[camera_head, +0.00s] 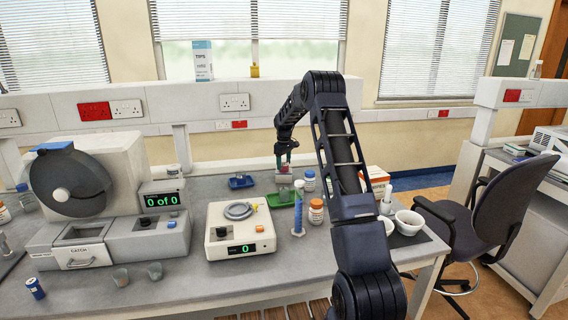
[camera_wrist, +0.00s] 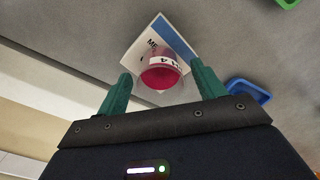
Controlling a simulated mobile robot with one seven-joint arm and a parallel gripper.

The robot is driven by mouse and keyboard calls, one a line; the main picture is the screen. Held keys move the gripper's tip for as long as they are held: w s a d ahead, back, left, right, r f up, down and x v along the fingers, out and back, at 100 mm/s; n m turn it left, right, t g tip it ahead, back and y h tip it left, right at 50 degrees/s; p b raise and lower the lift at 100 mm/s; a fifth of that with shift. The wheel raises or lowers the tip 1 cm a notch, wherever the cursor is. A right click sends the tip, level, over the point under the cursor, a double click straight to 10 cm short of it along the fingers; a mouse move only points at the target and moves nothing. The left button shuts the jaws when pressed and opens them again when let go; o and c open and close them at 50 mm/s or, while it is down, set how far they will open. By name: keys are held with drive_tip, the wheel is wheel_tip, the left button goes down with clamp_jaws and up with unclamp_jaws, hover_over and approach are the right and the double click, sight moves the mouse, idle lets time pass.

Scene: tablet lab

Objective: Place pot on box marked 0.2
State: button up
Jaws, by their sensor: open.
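In the wrist view a small clear pot (camera_wrist: 160,75) with red contents and a white label sits between the green fingers of my gripper (camera_wrist: 161,88). The jaws are open, with a gap visible on each side of the pot. Behind the pot is a white box (camera_wrist: 143,40) with a blue band and partly hidden letters; the pot appears to stand on it. In the head view my gripper (camera_head: 284,160) is at the back of the bench, over a small pale box (camera_head: 283,179). I cannot read 0.2 on any box.
A blue tray (camera_head: 241,182) and a green tray (camera_head: 280,200) lie near my gripper. A balance (camera_head: 240,229) reading 0 stands in front, with a blue-based cylinder (camera_head: 298,222) and brown bottle (camera_head: 316,212) to its right. A large tester (camera_head: 90,190) fills the left.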

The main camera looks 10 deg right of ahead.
wheel_tip(320, 180, up, 12)
drive_tip(key=s+r+m+t, duration=0.1)
drive_tip(key=s+r, duration=0.5)
drive_tip(key=s, duration=0.3)
drive_tip(key=s+r+m, duration=0.2)
drive_tip(key=s+r, duration=0.4)
drive_tip(key=s, duration=0.4)
drive_tip(key=s+r+m+t, duration=0.1)
drive_tip(key=s+r, duration=0.4)
drive_tip(key=s, duration=0.4)
drive_tip(key=s+f+m+t, duration=0.1)
drive_tip(key=s+f+m, duration=0.1)
drive_tip(key=s, duration=1.4)
drive_tip(key=s+f+m+t, duration=0.1)
drive_tip(key=s+f+m, duration=0.2)
drive_tip(key=s, duration=1.3)
wheel_tip(320, 180, down, 2)
drive_tip(key=shift+s+d+t, duration=0.3)
drive_tip(key=shift+d, duration=0.15)
